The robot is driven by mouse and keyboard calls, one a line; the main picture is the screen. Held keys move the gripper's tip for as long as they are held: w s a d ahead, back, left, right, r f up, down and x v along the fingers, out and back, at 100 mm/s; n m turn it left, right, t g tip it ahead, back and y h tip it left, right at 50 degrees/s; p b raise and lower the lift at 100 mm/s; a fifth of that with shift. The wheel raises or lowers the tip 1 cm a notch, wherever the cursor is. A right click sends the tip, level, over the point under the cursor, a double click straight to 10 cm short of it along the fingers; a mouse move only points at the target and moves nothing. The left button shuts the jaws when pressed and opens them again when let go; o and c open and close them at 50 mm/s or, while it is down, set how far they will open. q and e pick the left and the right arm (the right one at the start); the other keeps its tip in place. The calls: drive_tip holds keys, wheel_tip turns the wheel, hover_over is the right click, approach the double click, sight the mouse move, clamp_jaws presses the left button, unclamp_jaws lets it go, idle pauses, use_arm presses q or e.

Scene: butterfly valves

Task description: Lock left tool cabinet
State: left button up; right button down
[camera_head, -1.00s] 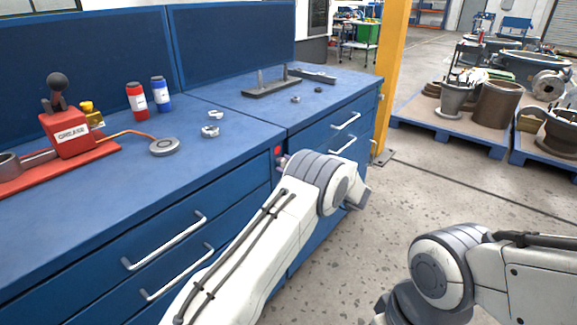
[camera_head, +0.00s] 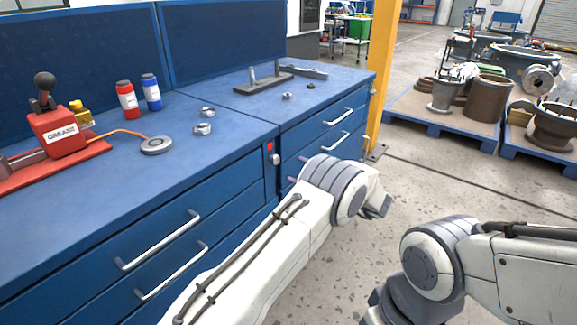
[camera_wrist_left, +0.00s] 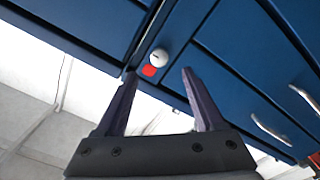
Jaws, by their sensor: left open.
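The left tool cabinet (camera_head: 150,225) is blue with silver-handled drawers, all shut. At its right front edge are a round silver lock knob (camera_head: 274,160) and a red patch (camera_head: 270,147). In the left wrist view the knob (camera_wrist_left: 159,57) lies beside the red patch (camera_wrist_left: 149,71), just beyond the fingertips. My left gripper (camera_head: 295,169) is mostly hidden behind its own wrist; its dark purple tips show right of the lock. In the left wrist view the gripper (camera_wrist_left: 158,74) is open and empty, apart from the knob. My right gripper is out of view.
A second blue cabinet (camera_head: 335,125) stands to the right, with handles near my left wrist. A red grease pump (camera_head: 58,135), a red bottle (camera_head: 127,100) and a blue bottle (camera_head: 151,92) stand on the top. A yellow post (camera_head: 382,75) is beyond. Open floor lies right.

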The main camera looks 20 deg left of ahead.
use_arm(q)
drive_tip(key=shift+v, duration=1.5)
